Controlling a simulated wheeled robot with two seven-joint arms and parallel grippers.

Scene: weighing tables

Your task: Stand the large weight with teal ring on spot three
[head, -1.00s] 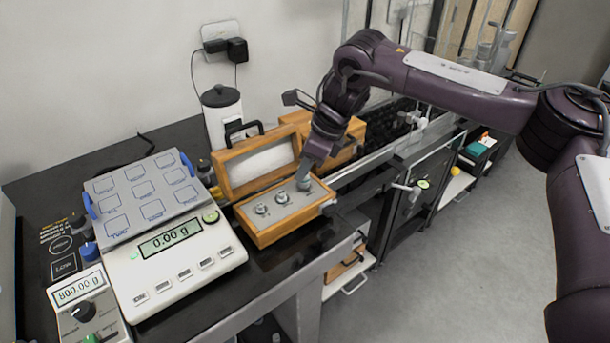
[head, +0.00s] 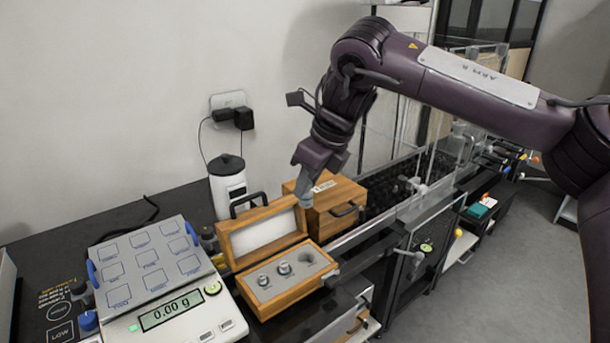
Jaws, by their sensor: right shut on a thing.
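The wooden case (head: 291,302) has a grey insert with two smaller metal weights, one at the left (head: 263,281) and one in the middle (head: 284,268). The right-hand hole of the insert is empty. My left gripper is not in view.
The scale display (head: 171,310) reads 0.00 g. Blue handles flank the plate. A white canister (head: 228,188) stands behind the case, and a closed wooden box (head: 338,203) stands to its right. The case's raised lid (head: 262,232) stands between canister and insert.

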